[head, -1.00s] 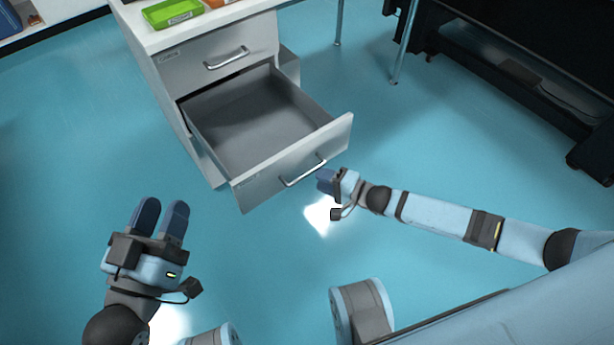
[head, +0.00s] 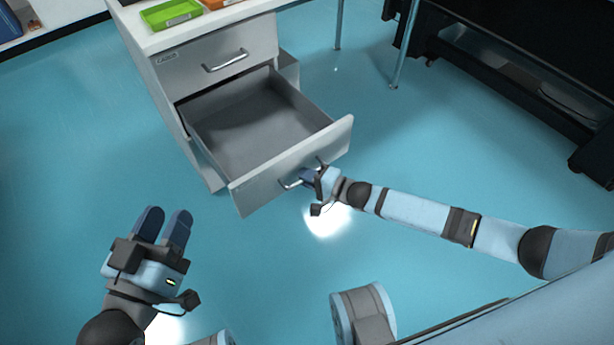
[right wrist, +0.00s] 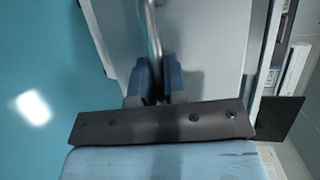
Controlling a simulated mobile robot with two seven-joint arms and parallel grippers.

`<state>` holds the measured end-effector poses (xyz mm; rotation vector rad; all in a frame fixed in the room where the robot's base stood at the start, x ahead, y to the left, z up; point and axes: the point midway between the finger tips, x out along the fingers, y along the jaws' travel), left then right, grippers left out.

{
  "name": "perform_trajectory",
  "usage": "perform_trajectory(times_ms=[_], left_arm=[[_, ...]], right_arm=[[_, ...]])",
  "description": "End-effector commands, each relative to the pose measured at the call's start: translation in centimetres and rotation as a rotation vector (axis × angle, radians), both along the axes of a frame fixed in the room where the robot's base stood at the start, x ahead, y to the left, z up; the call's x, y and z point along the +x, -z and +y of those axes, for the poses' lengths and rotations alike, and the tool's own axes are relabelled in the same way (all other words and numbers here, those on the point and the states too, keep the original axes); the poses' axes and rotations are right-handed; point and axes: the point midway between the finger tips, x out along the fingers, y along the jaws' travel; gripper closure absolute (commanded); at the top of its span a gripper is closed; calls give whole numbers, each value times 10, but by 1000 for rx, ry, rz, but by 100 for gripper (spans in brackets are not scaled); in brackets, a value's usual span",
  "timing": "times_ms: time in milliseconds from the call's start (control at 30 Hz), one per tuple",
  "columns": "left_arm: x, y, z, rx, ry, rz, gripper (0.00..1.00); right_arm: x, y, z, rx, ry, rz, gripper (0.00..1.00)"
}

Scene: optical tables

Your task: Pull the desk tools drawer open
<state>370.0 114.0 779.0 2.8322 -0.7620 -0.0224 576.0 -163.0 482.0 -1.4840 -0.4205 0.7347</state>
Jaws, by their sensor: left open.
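The lower drawer (head: 289,167) of the white desk pedestal stands far out, its grey inside empty; its label cannot be read. The upper drawer (head: 216,50) is shut. My right gripper (head: 307,176) is at the lower drawer's bar handle (head: 287,184). In the right wrist view the handle (right wrist: 153,35) runs between the two blue fingers (right wrist: 155,82), with little gap; whether they press on it I cannot tell. My left gripper (head: 164,225) is open and empty above the floor at lower left, apart from the drawer.
A green tray (head: 170,14) and an orange item (head: 214,3) are on the desk top. A dark bench (head: 520,75) stands at upper right, near thin metal table legs (head: 405,45). The blue floor in front of and beside the drawer is clear.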

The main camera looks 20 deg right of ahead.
Motion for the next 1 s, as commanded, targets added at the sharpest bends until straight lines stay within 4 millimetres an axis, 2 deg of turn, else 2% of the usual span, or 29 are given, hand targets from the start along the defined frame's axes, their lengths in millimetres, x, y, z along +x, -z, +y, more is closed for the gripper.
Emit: perform_trajectory(times_ms=[167,400,667,700,767,800,1000], left_arm=[[0,1,0,0,0,0,57],[0,5,0,7,3,14,57],[0,5,-1,7,3,14,57],[0,4,-1,7,3,14,57],[0,4,0,7,3,13,57],[0,4,0,7,3,13,57],[0,4,0,6,3,11,57]], right_arm=[[7,0,2,1,1,-2,100],[35,0,12,-1,1,-1,100],[35,0,12,0,2,0,100],[35,0,12,0,2,0,80],[35,0,12,0,2,0,67],[35,0,12,0,1,0,63],[35,0,12,0,1,0,63]])
